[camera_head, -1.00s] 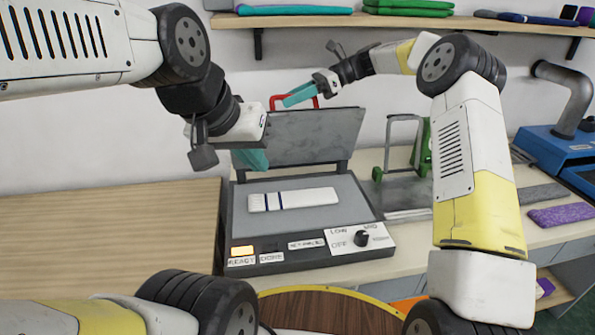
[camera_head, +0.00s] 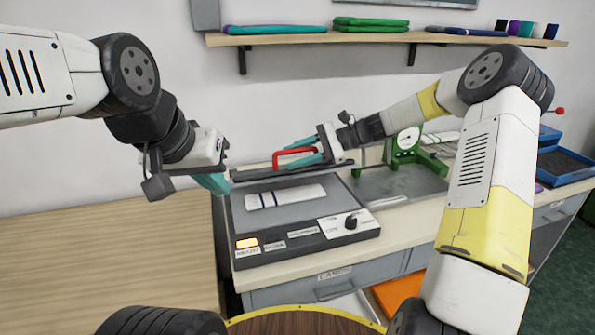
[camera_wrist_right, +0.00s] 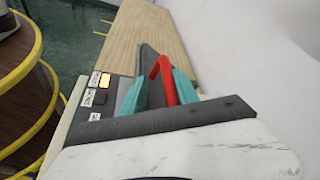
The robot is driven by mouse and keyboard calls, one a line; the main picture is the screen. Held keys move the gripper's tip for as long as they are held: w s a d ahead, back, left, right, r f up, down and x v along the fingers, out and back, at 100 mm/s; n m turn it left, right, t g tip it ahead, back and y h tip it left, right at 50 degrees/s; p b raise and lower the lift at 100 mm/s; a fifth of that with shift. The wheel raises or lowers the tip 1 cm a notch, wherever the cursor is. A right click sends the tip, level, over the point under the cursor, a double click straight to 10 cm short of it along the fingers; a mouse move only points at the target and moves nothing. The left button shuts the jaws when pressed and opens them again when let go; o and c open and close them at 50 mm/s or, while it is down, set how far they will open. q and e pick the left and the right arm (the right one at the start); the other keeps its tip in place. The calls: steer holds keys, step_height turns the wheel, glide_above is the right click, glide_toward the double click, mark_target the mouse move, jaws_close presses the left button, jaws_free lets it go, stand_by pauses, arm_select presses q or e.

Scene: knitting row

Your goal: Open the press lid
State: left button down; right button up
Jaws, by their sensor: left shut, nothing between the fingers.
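The press (camera_head: 305,240) stands on the counter with a pale striped knitted piece (camera_head: 285,196) on its bed. Its dark lid (camera_head: 262,175) is raised at the back and shows nearly edge-on in the head view, so its exact angle is hard to tell. My right gripper (camera_head: 302,152) has its teal fingers on both sides of the lid's red handle (camera_head: 281,157). The right wrist view shows the handle (camera_wrist_right: 163,72) filling the gap between the fingers. My left gripper (camera_head: 213,183) is shut and empty, just left of the lid's left end.
A bare wooden tabletop (camera_head: 90,245) lies to the left. Blue trays (camera_head: 565,165) stand at the far right. A wall shelf (camera_head: 300,37) with folded fabrics hangs above. An orange item (camera_head: 398,292) is below the counter.

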mark_target(289, 174)
steer(key=shift+n+t+y, duration=0.3)
steer(key=shift+n, duration=0.5)
steer(key=shift+s+d+f, duration=0.1)
steer(key=shift+s+f, duration=0.25)
steer(key=shift+f, duration=0.3)
steer(key=shift+s+d+f, duration=0.15)
steer(key=shift+s+f, duration=0.25)
steer(key=shift+f, duration=0.2)
steer(key=shift+s+d+f, duration=0.1)
steer(key=shift+s+f, duration=0.25)
steer(key=shift+f, duration=0.3)
steer(key=v, duration=0.9)
